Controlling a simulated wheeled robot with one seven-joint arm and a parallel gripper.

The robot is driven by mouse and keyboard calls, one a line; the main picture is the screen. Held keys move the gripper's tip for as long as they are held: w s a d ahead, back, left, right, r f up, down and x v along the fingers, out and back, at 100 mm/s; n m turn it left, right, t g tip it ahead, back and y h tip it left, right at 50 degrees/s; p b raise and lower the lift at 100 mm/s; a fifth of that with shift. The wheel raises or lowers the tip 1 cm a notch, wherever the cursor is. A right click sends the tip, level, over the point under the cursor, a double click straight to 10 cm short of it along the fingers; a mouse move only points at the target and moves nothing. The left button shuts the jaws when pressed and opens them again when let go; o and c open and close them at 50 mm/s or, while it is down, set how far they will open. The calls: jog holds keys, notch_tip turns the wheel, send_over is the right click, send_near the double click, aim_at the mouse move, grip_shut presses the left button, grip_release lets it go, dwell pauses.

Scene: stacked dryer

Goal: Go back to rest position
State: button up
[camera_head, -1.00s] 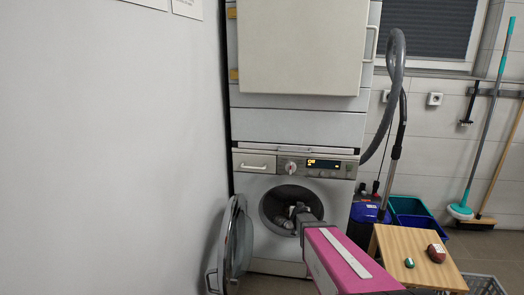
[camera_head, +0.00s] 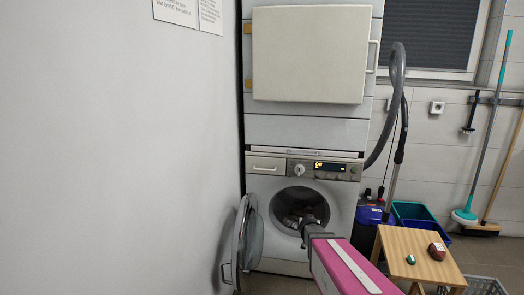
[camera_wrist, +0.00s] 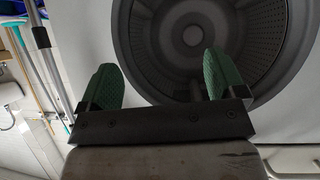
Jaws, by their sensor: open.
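My gripper (camera_wrist: 158,82) shows in the wrist view with its two green fingers spread wide and nothing between them. It is in front of the round drum opening (camera_wrist: 192,35) of the washing machine. In the head view my pink arm reaches toward the washing machine (camera_head: 330,205), and my gripper's fingers are hard to make out against the dark drum (camera_head: 290,206). The machine's round door (camera_head: 247,243) stands open to the left. The drum looks empty in the wrist view.
A dryer (camera_head: 310,55) with its door shut is stacked above. A wooden stool (camera_head: 409,243) with two small objects stands at the right. A vacuum hose (camera_head: 397,75), bins (camera_head: 412,211) and brooms are behind it. A white wall (camera_head: 110,150) closes the left side.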

jog(key=s+a+r+n+g+y, duration=0.1)
jog(key=s+g, duration=0.4)
jog(key=s, duration=0.8)
jog(key=s+a+r+n+g+y, duration=0.1)
jog(key=s+a+g, duration=0.3)
jog(key=s, duration=0.9)
jog(key=shift+r+n+g+y, duration=0.4)
jog(key=shift+r+g+y, duration=0.3)
jog(key=shift+r+g, duration=0.25)
